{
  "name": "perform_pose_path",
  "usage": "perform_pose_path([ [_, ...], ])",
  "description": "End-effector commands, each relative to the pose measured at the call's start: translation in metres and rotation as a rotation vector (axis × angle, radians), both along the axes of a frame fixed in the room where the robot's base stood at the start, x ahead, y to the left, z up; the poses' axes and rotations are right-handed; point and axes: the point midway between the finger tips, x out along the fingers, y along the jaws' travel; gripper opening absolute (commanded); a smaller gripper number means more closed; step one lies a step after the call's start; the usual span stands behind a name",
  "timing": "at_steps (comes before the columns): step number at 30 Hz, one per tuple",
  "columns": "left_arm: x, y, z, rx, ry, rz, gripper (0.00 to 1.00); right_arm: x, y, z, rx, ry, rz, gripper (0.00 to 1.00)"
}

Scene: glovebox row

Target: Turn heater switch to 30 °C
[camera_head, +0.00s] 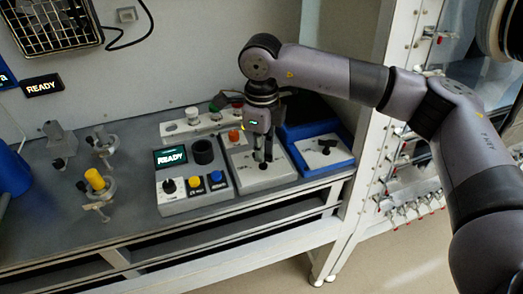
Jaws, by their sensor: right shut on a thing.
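My right gripper (263,158) comes down from above onto the grey control box (277,179), which has a pale top and a red button (235,137) behind. Its fingers are shut on a small black knob (263,167) on that box. The fingers cover much of the knob, and its pointer and any temperature marks are too small to read. To the left stands a grey unit with a lit READY screen (170,157), a black knob (169,187), and yellow and blue buttons. I cannot read a heater label on either box. My left gripper is out of view.
A blue tray (342,166) with black parts sits close on the right. Small clamp stands, one with a yellow top (95,180), stand on the left of the grey bench (120,231). A white strip with several knobs (185,126) lies behind. A white frame rises at right.

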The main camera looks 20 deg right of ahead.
Motion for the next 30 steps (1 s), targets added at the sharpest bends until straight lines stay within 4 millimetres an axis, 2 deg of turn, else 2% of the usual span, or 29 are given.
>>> perform_pose_path([
  [10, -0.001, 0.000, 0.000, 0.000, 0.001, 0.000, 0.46, 0.000, 0.000, 0.000, 0.000, -0.001, 0.002, 0.30],
  [20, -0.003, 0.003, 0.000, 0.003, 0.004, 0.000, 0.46, 0.001, 0.000, 0.003, 0.000, -0.001, 0.002, 0.30],
  [25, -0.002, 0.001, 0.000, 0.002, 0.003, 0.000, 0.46, 0.001, 0.000, 0.026, 0.001, -0.005, 0.002, 0.30],
  [30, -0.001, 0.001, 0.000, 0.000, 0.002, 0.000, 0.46, 0.001, 0.000, 0.063, 0.001, -0.006, 0.002, 0.30],
])
